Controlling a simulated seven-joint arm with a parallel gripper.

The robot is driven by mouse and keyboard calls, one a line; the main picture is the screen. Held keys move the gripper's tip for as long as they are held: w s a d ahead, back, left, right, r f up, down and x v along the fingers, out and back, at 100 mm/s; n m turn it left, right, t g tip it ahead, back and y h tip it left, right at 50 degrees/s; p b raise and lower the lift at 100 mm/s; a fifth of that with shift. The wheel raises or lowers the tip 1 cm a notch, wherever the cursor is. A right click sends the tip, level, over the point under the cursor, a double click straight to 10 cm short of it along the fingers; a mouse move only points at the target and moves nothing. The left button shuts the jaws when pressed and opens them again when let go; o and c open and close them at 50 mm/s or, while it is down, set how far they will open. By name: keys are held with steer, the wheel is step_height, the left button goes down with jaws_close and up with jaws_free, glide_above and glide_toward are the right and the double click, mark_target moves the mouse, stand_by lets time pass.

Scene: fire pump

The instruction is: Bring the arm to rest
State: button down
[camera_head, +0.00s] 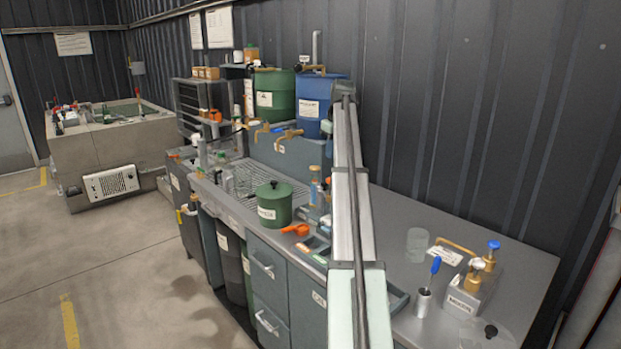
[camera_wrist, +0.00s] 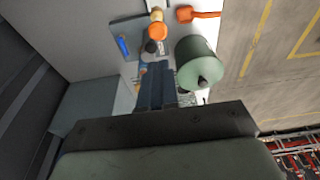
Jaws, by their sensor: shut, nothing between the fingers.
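My arm (camera_head: 349,215) runs up the middle of the head view, over the grey workbench. My gripper (camera_wrist: 156,68) shows in the wrist view as two dark fingers side by side, closed with nothing between them. The fingers point toward the bench top, near a green lidded pot (camera_wrist: 195,60). In the head view I cannot make out the fingertips at the far end of the arm.
The green pot (camera_head: 279,206) stands left of my arm, with an orange tool (camera_head: 296,229) beside it. Green (camera_head: 274,92) and blue (camera_head: 313,107) barrels stand behind. A brass-fitted block (camera_head: 466,293) and a metal cup (camera_head: 423,303) are at right.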

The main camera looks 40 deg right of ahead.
steer(key=shift+f, duration=0.1)
steer(key=w+a+f+g, duration=0.1)
steer(key=w+a+f, duration=0.1)
steer(key=a+f, duration=1.5)
steer(key=w+a+f, duration=0.2)
steer(key=a+f, duration=1.4)
steer(key=f, duration=0.2)
steer(key=s+a+f, duration=0.3)
steer(key=a+f, duration=0.3)
steer(key=a, duration=0.1)
steer(key=s+a+f, duration=0.4)
steer(key=a+f, duration=0.1)
steer(key=a, duration=0.2)
steer(key=s+a+f+g, duration=0.1)
steer(key=s+a+f, duration=0.9)
steer(key=s+a, duration=0.25)
steer(key=s+f+g, duration=0.3)
steer(key=s+f, duration=0.6)
steer(key=s, duration=0.5)
steer(key=s+f+g, duration=0.4)
steer(key=s+f, duration=0.6)
steer(key=s, duration=0.5)
steer(key=shift+s+d+f, duration=0.15)
steer(key=shift+d+f, duration=0.15)
